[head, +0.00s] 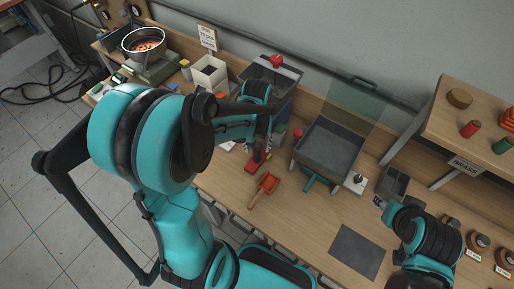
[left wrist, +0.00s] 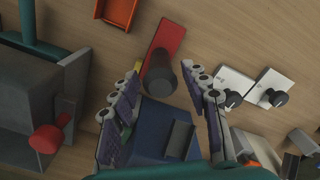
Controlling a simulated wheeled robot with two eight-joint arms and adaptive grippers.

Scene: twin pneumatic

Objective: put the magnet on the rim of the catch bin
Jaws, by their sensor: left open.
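The magnet appears to be a red bar with a black cylindrical grip (left wrist: 160,75), lying on the wooden bench; its red end (head: 252,167) shows in the head view. My left gripper (left wrist: 163,70) is open, its fingertips on either side of the black grip; contact cannot be told. In the head view my left gripper (head: 259,148) points down above the red bar and partly hides it. The catch bin seems to be the grey open tray (head: 335,147) with a clear panel behind it. My right gripper (head: 379,202) is at the right, its opening too small to judge.
An orange scoop (head: 265,186) lies in front of the red bar. White plates with black knobs (left wrist: 235,85) lie nearby. A red knob (left wrist: 46,139) stands beside the tray. A grey mat (head: 357,251) lies at the front.

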